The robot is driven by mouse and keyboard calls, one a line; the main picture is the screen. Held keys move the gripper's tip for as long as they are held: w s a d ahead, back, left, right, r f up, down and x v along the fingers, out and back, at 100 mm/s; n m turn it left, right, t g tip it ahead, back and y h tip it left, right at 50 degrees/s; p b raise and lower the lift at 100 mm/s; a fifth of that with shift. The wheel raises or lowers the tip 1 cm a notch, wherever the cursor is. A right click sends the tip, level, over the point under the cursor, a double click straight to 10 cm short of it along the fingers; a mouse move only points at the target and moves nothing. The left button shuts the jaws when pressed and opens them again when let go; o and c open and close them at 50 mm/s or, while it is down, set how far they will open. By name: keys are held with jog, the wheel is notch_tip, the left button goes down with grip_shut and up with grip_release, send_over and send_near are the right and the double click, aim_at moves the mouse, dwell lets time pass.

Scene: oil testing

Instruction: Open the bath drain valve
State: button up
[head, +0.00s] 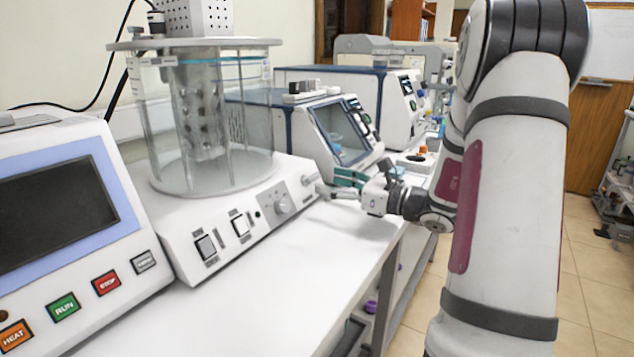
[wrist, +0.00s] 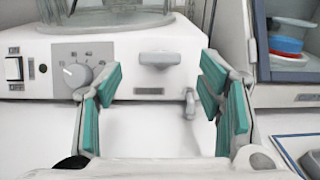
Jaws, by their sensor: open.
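The bath (head: 232,205) is a clear cylinder on a white base with switches and a dial. Its drain valve appears to be the grey, level lever handle (wrist: 160,57) on the front panel, right of the dial, in the wrist view. A small label lies below the handle, and a bent spout (wrist: 190,104) hangs to its lower right. My gripper (wrist: 162,76) is open and empty, its teal-padded fingers on either side of the handle in the picture. In the head view my gripper (head: 347,183) is at the right end of the base. Contact with the handle cannot be told.
A white instrument with a screen (head: 62,215) stands at the left of the bench. Another instrument (head: 340,133) stands close to the right of the bath; it also shows in the wrist view (wrist: 287,68). The white bench top (head: 290,255) is clear in front of the bath.

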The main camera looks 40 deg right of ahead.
aim_at(316, 178)
jog(key=shift+x, duration=2.3)
jog(key=c, duration=1.2)
